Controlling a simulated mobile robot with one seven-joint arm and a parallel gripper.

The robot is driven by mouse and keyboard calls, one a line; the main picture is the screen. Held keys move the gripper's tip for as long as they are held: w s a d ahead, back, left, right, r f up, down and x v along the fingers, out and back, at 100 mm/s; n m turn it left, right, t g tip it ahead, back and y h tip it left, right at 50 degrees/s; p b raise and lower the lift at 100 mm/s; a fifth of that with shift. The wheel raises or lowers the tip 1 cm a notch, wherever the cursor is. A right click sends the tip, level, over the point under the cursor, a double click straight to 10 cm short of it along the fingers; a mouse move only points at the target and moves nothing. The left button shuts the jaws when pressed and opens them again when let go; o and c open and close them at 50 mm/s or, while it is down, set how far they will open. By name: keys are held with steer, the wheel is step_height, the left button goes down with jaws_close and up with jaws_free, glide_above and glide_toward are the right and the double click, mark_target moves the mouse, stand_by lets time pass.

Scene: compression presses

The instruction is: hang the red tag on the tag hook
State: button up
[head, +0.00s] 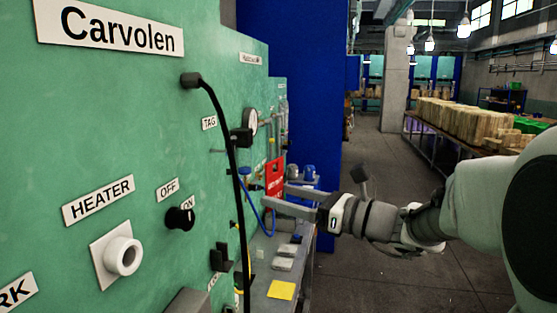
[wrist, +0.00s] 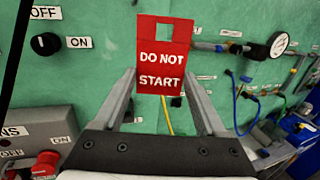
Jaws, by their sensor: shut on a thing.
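The red tag (wrist: 162,55) reads "DO NOT START" and has a square hole near its top edge. My gripper (wrist: 160,82) is shut on it, with one finger at each side, and the tag stands upright. In the head view the tag (head: 274,176) is at the tips of my gripper (head: 277,193), in front of the green panel. A "TAG" label (head: 209,123) is on that panel, left of and above the tag. A thin rod (head: 219,151) shows below the label and may be the tag hook. The black cable partly hides that area.
A black cable (head: 232,135) hangs in front of the panel. A black knob (head: 180,217) and a white heater fitting (head: 124,256) stick out. A gauge (wrist: 278,44), pipes and hoses are at the right of the wrist view. The aisle floor (head: 400,180) is clear.

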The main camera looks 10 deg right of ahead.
mark_target(269, 175)
steer(key=r, duration=0.1)
steer(key=s+a+r, duration=0.1)
steer(key=r, duration=0.2)
steer(key=shift+s+a+r+p, duration=0.25)
steer(key=shift+s+r+p, duration=0.05)
steer(key=shift+r, duration=0.05)
steer(key=shift+w+a+f+b, duration=0.15)
steer(key=shift+w+a+b, duration=0.25)
steer(key=shift+a, duration=0.85)
steer(key=shift+w+a+f+b, duration=0.1)
steer(key=shift+w+a+b, duration=0.3)
steer(key=shift+a, duration=0.8)
steer(key=shift+w+a+f+b, duration=0.2)
steer(key=shift+w+a, duration=0.35)
steer(key=shift+a, duration=0.7)
steer(key=shift+w+a+f+b, duration=0.2)
steer(key=shift+a+f+b, duration=0.2)
steer(key=shift+a+b, duration=0.15)
steer(key=o, duration=0.9)
steer(key=shift+a, duration=0.1)
